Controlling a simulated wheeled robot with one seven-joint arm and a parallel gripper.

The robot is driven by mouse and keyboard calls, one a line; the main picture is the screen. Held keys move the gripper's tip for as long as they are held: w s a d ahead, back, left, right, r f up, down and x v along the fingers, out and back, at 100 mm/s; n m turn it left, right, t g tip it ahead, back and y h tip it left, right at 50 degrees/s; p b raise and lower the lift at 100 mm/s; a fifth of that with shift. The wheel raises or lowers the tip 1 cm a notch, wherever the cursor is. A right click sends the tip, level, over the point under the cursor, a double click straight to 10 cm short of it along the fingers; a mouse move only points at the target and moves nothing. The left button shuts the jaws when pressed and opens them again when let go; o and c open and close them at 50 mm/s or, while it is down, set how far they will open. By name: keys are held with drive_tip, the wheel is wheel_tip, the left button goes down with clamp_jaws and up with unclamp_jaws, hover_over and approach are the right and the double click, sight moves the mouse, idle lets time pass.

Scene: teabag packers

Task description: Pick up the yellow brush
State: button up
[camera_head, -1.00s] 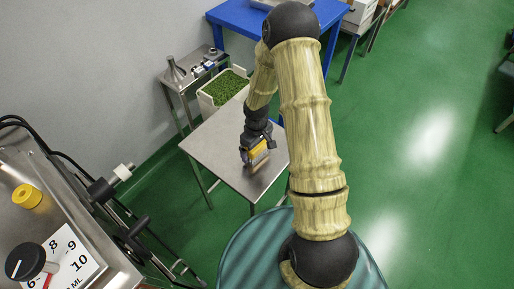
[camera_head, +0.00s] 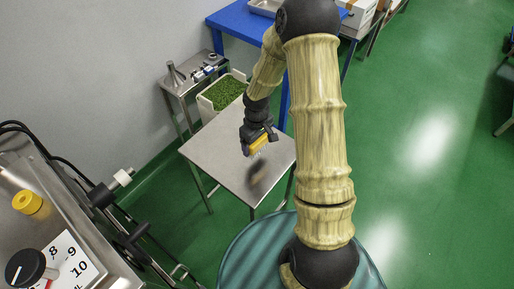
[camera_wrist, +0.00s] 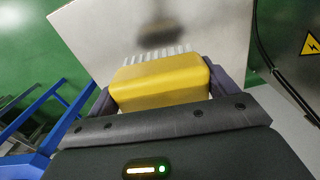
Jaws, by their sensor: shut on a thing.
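The yellow brush (camera_wrist: 160,84) is a yellow block with pale bristles. In the wrist view it sits between the two fingers of my gripper (camera_wrist: 162,90), which is shut on it. The bristles point away from the wrist, toward the table top. In the head view the brush (camera_head: 258,144) hangs in my gripper (camera_head: 259,140) above the small metal table (camera_head: 215,148), clear of its surface. A dark shadow lies on the table below and right of it.
A white bin of green material (camera_head: 222,92) stands behind the table. A metal stand with small items (camera_head: 187,80) and a blue table (camera_head: 235,22) are farther back. A machine (camera_head: 100,225) stands at the left. Green floor is open at the right.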

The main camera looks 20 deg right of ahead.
wheel_tip(320, 180, up, 4)
drive_tip(key=shift+r, duration=0.1)
idle(0.4)
drive_tip(key=o, duration=0.4)
drive_tip(key=shift+c, duration=1.3)
drive_tip(key=shift+a+r+p, duration=0.1)
drive_tip(key=shift+r+p, duration=0.3)
drive_tip(key=shift+p, duration=0.45)
wheel_tip(320, 180, up, 12)
drive_tip(key=m+p, duration=0.6)
drive_tip(key=p, duration=1.6)
drive_tip(key=shift+w+f+p, duration=0.15)
drive_tip(key=shift+f+p, duration=0.1)
drive_tip(key=shift+p, duration=0.1)
drive_tip(key=shift+f, duration=0.1)
